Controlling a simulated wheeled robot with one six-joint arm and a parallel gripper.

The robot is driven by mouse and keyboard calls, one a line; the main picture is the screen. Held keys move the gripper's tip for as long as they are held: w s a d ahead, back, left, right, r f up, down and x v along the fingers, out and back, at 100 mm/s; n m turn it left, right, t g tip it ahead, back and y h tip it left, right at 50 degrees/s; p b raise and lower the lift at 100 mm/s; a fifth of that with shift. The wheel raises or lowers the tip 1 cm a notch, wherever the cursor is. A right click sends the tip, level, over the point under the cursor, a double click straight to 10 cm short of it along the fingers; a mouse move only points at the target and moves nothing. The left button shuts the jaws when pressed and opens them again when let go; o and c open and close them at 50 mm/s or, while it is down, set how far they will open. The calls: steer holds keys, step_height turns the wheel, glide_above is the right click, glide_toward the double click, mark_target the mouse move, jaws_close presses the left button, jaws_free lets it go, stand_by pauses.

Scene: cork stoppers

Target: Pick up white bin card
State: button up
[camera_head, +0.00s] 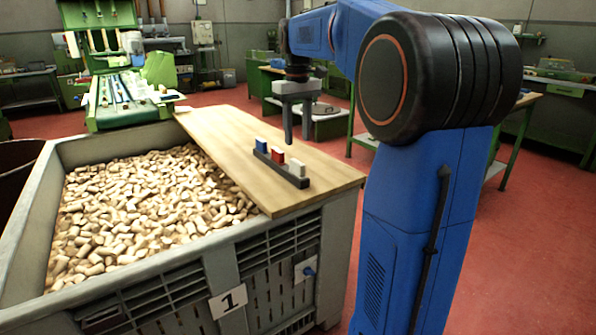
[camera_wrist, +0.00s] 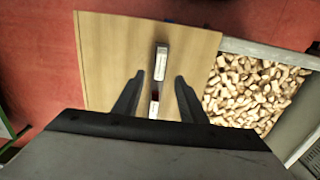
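The white bin card (camera_head: 297,169) stands upright at the front right end of a black holder (camera_head: 271,165) on the wooden board. In the wrist view, the white card (camera_wrist: 160,70) shows as a pale strip beyond and between my fingertips. My gripper (camera_head: 297,132) is above the board, pointing down, with its fingers apart. In the wrist view, my gripper (camera_wrist: 158,80) is open with nothing between its fingers. The red card (camera_head: 277,156) and the blue card (camera_head: 261,145) stand in the same holder. My gripper partly hides the holder in the wrist view.
The wooden board (camera_head: 215,135) lies across the grey bin (camera_head: 345,235), which is full of cork stoppers (camera_head: 140,205). The board around the holder is clear. A green machine (camera_head: 125,95) and green workbenches stand farther back on the red floor.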

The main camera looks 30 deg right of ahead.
mark_target(297, 162)
step_height(297, 162, down, 10)
steer(key=shift+f, duration=0.15)
stand_by(0.5)
jaws_close()
